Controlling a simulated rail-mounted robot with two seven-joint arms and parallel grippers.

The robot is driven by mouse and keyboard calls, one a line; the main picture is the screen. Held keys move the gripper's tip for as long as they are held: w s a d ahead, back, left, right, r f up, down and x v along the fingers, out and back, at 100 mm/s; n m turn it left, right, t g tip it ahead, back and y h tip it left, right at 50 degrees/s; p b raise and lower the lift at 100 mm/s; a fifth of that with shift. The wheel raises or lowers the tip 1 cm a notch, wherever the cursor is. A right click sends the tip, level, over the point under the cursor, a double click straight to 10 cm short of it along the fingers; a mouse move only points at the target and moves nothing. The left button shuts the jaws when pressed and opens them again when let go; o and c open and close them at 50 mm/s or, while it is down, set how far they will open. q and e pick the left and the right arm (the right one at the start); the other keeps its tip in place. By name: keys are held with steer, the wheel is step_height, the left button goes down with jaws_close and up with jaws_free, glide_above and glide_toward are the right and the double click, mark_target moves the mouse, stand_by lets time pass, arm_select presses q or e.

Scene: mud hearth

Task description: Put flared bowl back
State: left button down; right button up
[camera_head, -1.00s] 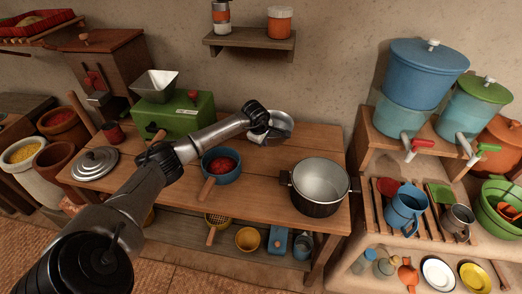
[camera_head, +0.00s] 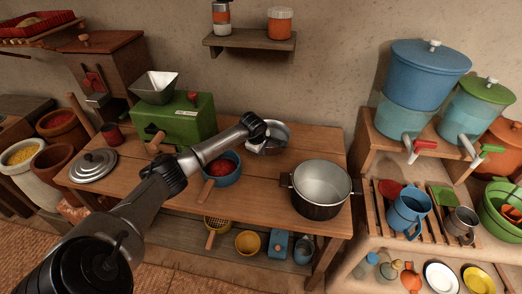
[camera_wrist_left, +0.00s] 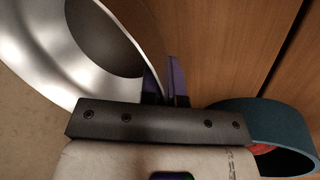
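The flared bowl (camera_head: 274,138) is shiny metal and sits at the back of the wooden table, partly hidden by my left gripper (camera_head: 256,129). In the left wrist view the bowl (camera_wrist_left: 45,60) fills the upper left, its rim running to the fingers. My left gripper (camera_wrist_left: 166,85) has its fingers close together at that rim and appears shut on it. The bowl is low, at or just above the tabletop; I cannot tell whether it touches. My right gripper is not in view.
A blue pan (camera_head: 226,170) with red contents stands just in front of the gripper; it also shows in the wrist view (camera_wrist_left: 250,118). A black-sided pot (camera_head: 320,190) stands to the right, a green grinder (camera_head: 180,122) to the left. A wall shelf (camera_head: 250,42) hangs above.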

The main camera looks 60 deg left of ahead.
arm_select(q)
steer(key=c, duration=1.8)
jaws_free()
steer(key=shift+f, duration=0.15)
steer(key=o, duration=0.5)
steer(key=shift+c, duration=0.2)
steer(key=shift+r, duration=0.3)
steer(key=p+v, duration=0.3)
steer(key=v, duration=0.8)
steer(key=shift+s+r, duration=0.2)
steer(key=shift+r, duration=0.1)
steer(key=shift+d, duration=0.15)
